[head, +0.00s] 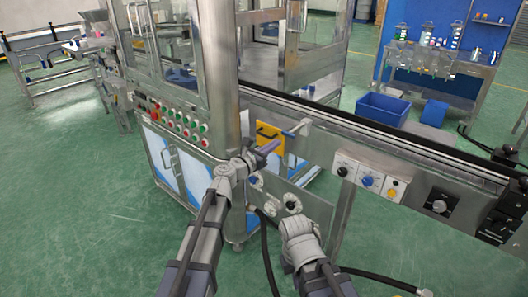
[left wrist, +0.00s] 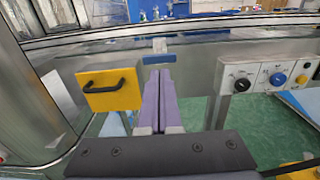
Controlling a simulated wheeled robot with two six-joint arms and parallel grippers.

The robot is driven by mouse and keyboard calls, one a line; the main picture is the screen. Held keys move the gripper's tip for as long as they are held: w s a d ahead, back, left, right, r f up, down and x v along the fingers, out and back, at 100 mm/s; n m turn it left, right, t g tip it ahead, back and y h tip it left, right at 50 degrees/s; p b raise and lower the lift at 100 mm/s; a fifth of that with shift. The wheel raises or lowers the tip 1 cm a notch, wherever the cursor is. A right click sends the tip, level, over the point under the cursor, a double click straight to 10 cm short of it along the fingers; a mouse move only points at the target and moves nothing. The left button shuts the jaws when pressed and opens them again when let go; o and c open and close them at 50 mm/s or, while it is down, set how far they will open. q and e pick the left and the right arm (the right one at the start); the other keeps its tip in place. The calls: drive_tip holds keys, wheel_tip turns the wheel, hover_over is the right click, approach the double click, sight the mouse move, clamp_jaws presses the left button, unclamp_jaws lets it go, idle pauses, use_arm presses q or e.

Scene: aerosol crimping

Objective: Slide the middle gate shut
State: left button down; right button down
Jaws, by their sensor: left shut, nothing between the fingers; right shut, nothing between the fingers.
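A yellow plate with a black handle (head: 268,134) is on the metal side of the conveyor; it also shows left of my fingers in the left wrist view (left wrist: 108,89). A pale metal rod (head: 299,127) sticks out just right of it. I cannot tell which part is the middle gate. My left gripper (head: 272,146) is shut and empty, in front of the conveyor side just below the plate. In the left wrist view its fingers (left wrist: 160,74) are together, pointing at a small blue strip (left wrist: 159,59); contact cannot be told. My right gripper's fingers are hidden behind its wrist.
The conveyor side carries a panel with black, blue and yellow knobs (head: 367,181) to the right. A steel cabinet with several green and red buttons (head: 182,122) stands left. A blue crate (head: 382,109) lies on the floor behind. A black hose (head: 268,255) hangs below.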

sight(293, 130)
use_arm(q)
drive_tip(key=shift+x, duration=2.3)
drive_tip(key=x, duration=0.7)
drive_tip(key=shift+r, duration=0.1)
